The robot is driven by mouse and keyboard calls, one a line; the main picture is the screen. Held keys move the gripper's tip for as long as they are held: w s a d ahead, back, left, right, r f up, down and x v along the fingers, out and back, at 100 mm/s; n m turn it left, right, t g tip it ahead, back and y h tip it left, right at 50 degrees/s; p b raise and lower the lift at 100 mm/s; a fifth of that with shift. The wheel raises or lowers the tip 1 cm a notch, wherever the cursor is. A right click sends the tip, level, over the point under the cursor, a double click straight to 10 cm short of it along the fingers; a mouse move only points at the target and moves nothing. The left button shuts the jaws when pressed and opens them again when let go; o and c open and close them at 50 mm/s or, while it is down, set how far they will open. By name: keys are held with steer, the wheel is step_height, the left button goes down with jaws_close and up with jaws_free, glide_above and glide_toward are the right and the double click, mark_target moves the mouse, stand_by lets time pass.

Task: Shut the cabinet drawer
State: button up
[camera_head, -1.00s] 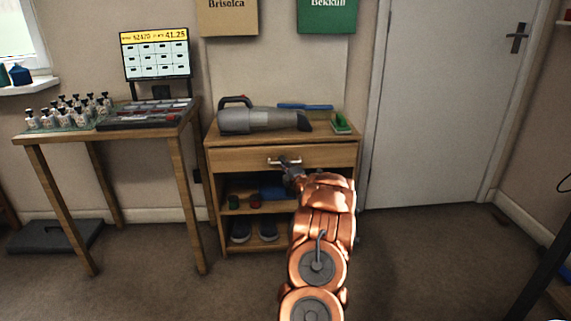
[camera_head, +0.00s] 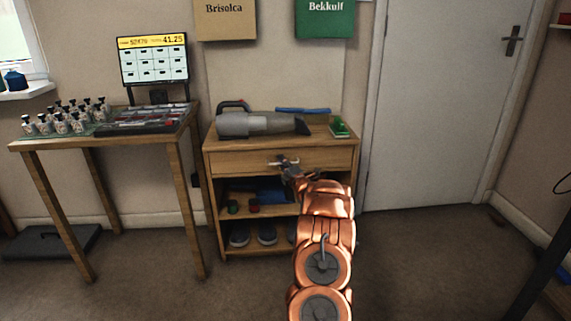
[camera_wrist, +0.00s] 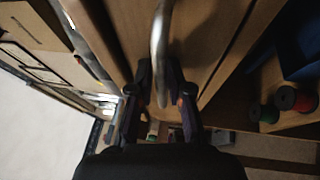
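The wooden cabinet (camera_head: 207,192) stands against the wall, with its drawer (camera_head: 235,162) just below the top. The drawer front looks flush or nearly flush with the cabinet; a small gap cannot be ruled out. My gripper (camera_head: 284,168) is at the metal drawer handle (camera_head: 274,162). In the wrist view, the curved handle (camera_wrist: 160,40) runs between the two dark fingers of my gripper (camera_wrist: 160,78). The fingers are apart on either side of the handle, with slight gaps showing. My gripper and arm hide part of the handle and the right side of the lower shelves.
A grey vacuum-like device (camera_head: 255,124), a blue item (camera_head: 303,110) and a green brush-like item (camera_head: 339,127) lie on the cabinet top. Spools (camera_head: 253,205) and shoes (camera_head: 266,232) sit on the shelves below.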

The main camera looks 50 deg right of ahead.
stand_by(0.3)
steer(key=shift+a, duration=0.1)
steer(key=v, duration=1.2)
steer(key=shift+r, duration=0.1)
stand_by(0.5)
